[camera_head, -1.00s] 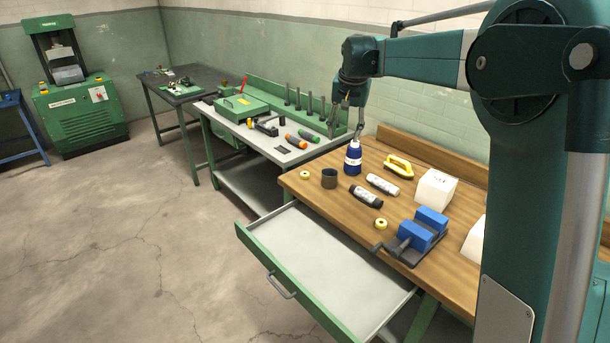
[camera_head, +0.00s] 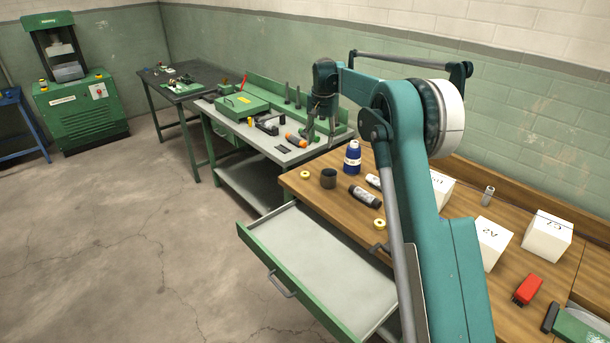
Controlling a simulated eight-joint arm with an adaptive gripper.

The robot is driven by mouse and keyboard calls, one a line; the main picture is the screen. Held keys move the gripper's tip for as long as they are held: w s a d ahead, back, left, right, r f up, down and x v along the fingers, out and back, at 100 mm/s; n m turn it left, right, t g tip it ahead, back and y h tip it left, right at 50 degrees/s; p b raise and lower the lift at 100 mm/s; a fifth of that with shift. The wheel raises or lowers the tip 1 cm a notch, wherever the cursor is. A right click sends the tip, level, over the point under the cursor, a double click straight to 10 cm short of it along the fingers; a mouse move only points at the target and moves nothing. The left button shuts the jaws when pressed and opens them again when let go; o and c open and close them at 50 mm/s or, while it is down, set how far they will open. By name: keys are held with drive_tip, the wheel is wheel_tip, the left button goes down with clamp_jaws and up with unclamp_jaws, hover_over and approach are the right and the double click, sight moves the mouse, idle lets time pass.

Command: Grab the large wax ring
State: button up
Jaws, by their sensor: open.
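Two small yellow rings with pale centres lie on the wooden bench. One ring (camera_head: 305,175) is at the bench's left end, and the other ring (camera_head: 379,223) is near the front edge beside my arm. The nearer one looks slightly bigger, but I cannot tell which is the large wax ring. My gripper (camera_head: 319,138) is open and empty, pointing down. It appears above the right end of the grey-topped bench, up and left of the blue bottle, apart from both rings.
A blue bottle (camera_head: 352,157), a dark cup (camera_head: 328,179) and a black tube (camera_head: 365,196) stand or lie between the rings. White boxes (camera_head: 547,237) and a red block (camera_head: 528,290) are at right. An open drawer (camera_head: 318,262) juts out in front. My arm hides part of the bench.

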drive_tip(key=g+p, duration=0.1)
drive_tip(key=p, duration=0.2)
approach(305, 172)
drive_tip(key=s, duration=0.1)
drive_tip(key=shift+s+a+f+m, duration=0.15)
drive_tip(key=shift+a+f+m, duration=0.05)
drive_tip(key=shift+f+m, duration=0.35)
drive_tip(key=shift+f, duration=1.25)
drive_tip(key=shift+f, duration=2.6)
drive_tip(key=c, duration=0.8)
